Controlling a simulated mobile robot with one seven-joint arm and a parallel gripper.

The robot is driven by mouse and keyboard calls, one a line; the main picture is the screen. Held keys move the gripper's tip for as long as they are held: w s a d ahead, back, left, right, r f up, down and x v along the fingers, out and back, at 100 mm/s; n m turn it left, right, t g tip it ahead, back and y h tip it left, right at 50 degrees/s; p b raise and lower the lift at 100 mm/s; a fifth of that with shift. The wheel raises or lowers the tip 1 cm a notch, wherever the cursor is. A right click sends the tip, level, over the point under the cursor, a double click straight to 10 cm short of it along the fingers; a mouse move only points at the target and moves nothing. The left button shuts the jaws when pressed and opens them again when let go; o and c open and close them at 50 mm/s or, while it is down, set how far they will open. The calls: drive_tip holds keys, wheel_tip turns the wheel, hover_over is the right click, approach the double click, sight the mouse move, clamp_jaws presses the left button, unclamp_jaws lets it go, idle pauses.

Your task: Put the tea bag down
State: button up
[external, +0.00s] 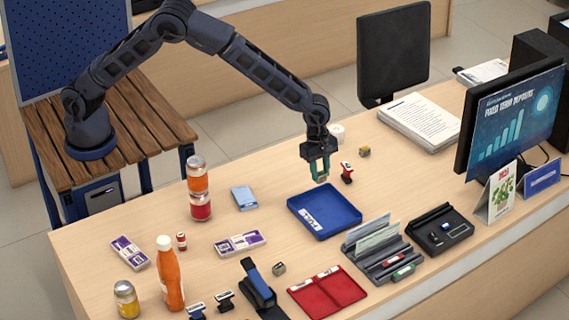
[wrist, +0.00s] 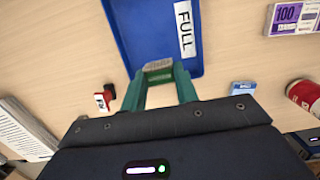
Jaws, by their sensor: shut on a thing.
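My gripper (external: 318,170) hangs over the teller counter, by the far edge of a blue tray (external: 345,222). Its green fingers (wrist: 159,88) are shut on a small grey-tan thing, which I take to be the tea bag (wrist: 158,66). In the wrist view it sits between the fingertips and overlaps the near edge of the blue tray (wrist: 147,38). The fingers hide part of it, and in the external view it is too small to make out clearly. It appears to be held above the counter.
The tray has a white FULL label (wrist: 186,29). A red stamp-like thing (external: 346,172) and a small yellowish cube (external: 364,151) stand right of my gripper. A blue packet (external: 243,197) lies to the left. A grey sorter (external: 385,262) stands right of the tray.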

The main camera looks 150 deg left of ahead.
wheel_tip(320, 180, down, 12)
drive_tip(key=shift+r, duration=0.25)
idle(0.3)
drive_tip(key=shift+f, duration=0.1)
drive_tip(key=o, duration=0.9)
drive_tip(key=r, duration=0.4)
drive_tip(key=s+r, duration=0.1)
drive_tip(key=r, duration=0.7)
drive_tip(key=shift+s, duration=0.4)
drive_tip(key=shift+r, duration=0.1)
